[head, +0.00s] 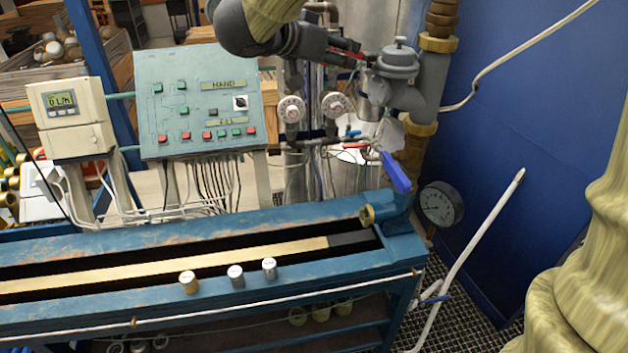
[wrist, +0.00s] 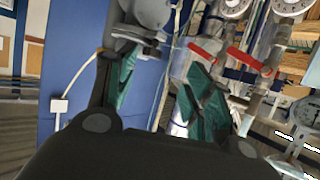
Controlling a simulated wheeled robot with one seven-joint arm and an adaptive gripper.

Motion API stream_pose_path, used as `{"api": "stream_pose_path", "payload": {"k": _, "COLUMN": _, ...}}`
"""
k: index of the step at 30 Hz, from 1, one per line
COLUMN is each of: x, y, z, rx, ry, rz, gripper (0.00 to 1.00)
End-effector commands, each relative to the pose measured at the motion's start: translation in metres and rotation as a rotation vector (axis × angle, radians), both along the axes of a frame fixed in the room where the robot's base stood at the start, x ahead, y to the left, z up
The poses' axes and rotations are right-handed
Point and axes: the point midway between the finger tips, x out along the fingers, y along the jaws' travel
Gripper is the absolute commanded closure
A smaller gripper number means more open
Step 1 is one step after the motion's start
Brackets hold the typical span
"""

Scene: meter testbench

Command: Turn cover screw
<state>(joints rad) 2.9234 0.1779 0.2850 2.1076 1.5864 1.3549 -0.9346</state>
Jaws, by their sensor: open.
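A grey round housing (head: 396,66) with a flanged lid and a small cover screw (head: 399,42) on top stands on the vertical pipe at the upper right of the head view. My gripper (head: 356,58) is just left of this housing, near lid height, with its fingers pointing toward it. In the wrist view my gripper (wrist: 160,92) shows two green-padded fingers spread apart with nothing between them. Part of the grey housing (wrist: 152,12) shows at the top, beyond the left finger. I cannot tell whether the finger touches it. The cover screw is not clear in the wrist view.
Two round gauges (head: 291,109) and pipes stand below my gripper. Red-handled valves (wrist: 205,52) are close to the right finger. A blue-handled valve (head: 396,172) and a pressure gauge (head: 440,203) are lower. The blue bench (head: 130,247) holds several small cylinders; a control panel (head: 198,100) stands behind.

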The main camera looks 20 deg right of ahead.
Motion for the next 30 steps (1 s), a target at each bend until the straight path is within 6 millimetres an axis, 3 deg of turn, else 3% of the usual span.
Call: {"api": "stream_pose_path", "payload": {"k": 30, "x": 0.047, "y": 0.000, "z": -0.146, "rx": -0.066, "ry": 0.071, "rz": 0.206, "gripper": 0.48}}
